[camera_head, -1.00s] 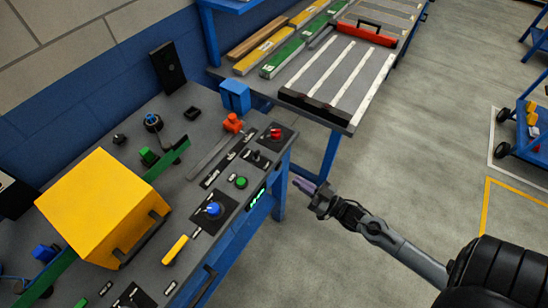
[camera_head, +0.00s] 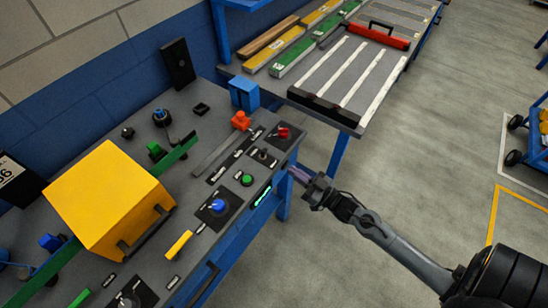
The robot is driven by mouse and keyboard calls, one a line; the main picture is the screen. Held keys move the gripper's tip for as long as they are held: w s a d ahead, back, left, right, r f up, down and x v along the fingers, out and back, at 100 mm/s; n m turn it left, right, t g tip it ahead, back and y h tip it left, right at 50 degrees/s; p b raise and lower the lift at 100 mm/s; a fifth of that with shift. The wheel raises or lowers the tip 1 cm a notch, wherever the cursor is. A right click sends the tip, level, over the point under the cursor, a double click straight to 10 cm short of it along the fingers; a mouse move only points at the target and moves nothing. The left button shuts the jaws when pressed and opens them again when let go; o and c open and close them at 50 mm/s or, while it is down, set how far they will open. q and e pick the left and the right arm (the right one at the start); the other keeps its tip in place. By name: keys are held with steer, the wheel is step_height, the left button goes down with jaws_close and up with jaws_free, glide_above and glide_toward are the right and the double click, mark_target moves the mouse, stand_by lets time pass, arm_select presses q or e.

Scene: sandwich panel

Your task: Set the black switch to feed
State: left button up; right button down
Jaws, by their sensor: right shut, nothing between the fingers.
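The black switch (camera_head: 263,155) sits on a small dark plate on the bench panel, between the red switch (camera_head: 283,132) and the green button (camera_head: 247,180). Its labels are too small to read, so I cannot tell its setting. My right gripper (camera_head: 298,175) is shut and empty. Its purple-grey fingertips are by the bench's front edge, to the right of and below the black switch in the picture, apart from it. My left gripper is not in view.
A blue knob (camera_head: 218,206) and a yellow handle (camera_head: 178,244) are on the panel further left. A large yellow box (camera_head: 105,200) stands behind them. A second table (camera_head: 390,58) adjoins at the back.

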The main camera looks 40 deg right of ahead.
mark_target(266, 152)
steer(key=x, duration=0.7)
steer(key=shift+b, duration=0.4)
steer(key=shift+x, duration=0.85)
